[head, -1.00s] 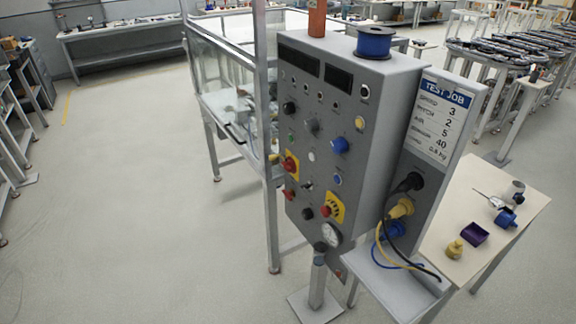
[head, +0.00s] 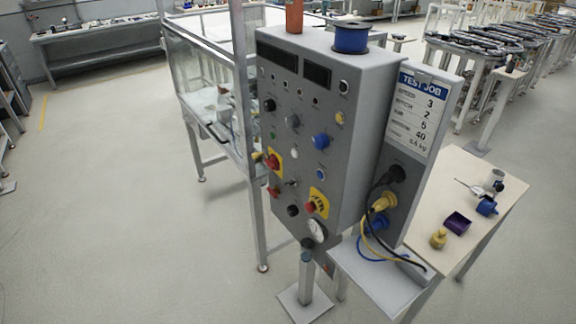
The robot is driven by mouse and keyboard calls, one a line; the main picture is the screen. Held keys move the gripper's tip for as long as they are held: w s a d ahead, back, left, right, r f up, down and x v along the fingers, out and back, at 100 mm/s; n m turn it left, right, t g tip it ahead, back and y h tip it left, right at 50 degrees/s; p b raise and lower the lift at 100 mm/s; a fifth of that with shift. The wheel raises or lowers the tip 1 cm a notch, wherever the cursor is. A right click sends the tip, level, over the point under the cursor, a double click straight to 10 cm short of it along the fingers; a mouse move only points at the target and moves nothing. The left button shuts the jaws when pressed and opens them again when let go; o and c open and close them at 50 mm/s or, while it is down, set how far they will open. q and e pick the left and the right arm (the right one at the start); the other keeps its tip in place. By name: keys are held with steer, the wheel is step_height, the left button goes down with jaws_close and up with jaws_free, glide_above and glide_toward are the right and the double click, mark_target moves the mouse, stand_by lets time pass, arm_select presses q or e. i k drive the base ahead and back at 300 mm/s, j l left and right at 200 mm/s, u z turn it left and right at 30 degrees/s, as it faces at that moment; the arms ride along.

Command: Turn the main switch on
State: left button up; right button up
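The grey control panel (head: 335,160) stands upright on a post in the middle of the head view, its front turned to the left. A red knob on a yellow plate (head: 273,161) sits at its left edge. A second yellow plate (head: 318,203) with dark marks and a red knob sits lower right. I cannot tell which is the main switch, nor read either knob's position. A small lever (head: 291,183) lies between them. A blue knob (head: 321,141), several smaller buttons and a round gauge (head: 317,231) are also on the front. Neither of my grippers is in view.
A glass-walled machine frame (head: 200,90) stands behind and left of the panel. A side box with a TEST JOB card (head: 416,110) and plugged cables (head: 372,215) is on the right. A small table (head: 465,185) holds loose parts. The floor at left is clear.

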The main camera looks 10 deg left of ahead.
mark_target(272, 163)
steer(key=i+j+z, duration=0.15)
steer(key=j+z, duration=0.15)
steer(key=j, duration=0.15)
steer(key=i+j+z, duration=0.1)
steer(key=j+z, duration=0.35)
steer(key=j, duration=0.5)
steer(key=i+j+z, duration=0.1)
steer(key=j, duration=0.45)
steer(key=i+j, duration=0.1)
steer(key=j, duration=1.45)
steer(key=i+j+z, duration=0.1)
steer(key=j, duration=1.5)
